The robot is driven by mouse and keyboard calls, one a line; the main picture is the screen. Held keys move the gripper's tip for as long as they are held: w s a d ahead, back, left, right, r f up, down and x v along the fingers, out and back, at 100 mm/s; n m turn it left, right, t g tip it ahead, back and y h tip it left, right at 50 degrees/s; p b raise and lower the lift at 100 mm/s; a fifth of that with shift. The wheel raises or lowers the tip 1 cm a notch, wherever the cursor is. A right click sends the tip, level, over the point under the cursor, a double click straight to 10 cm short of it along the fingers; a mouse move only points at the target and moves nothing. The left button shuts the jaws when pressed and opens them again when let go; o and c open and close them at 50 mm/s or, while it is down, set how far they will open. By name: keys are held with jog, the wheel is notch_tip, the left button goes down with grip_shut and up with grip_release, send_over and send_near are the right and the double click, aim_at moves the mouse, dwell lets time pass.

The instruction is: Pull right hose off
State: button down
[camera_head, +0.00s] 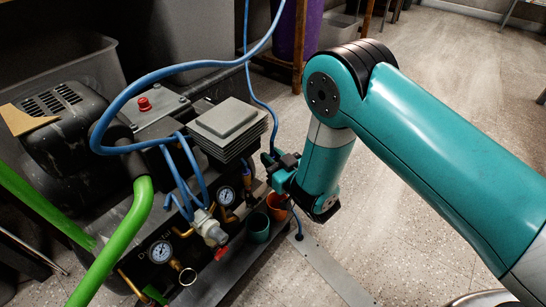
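A thin blue hose (259,100) on the right hangs from the top of the view and runs down to my gripper (274,165). A thicker blue hose (185,67) loops over the unit to the left.
Green pipes (118,235) cross the left. The floor (400,190) at right is clear.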

aim_at(272, 156)
jog(key=shift+r+p, duration=1.6)
jog(key=shift+p, duration=0.1)
jog(key=shift+f, duration=0.1)
jog(key=c, duration=1)
grip_release()
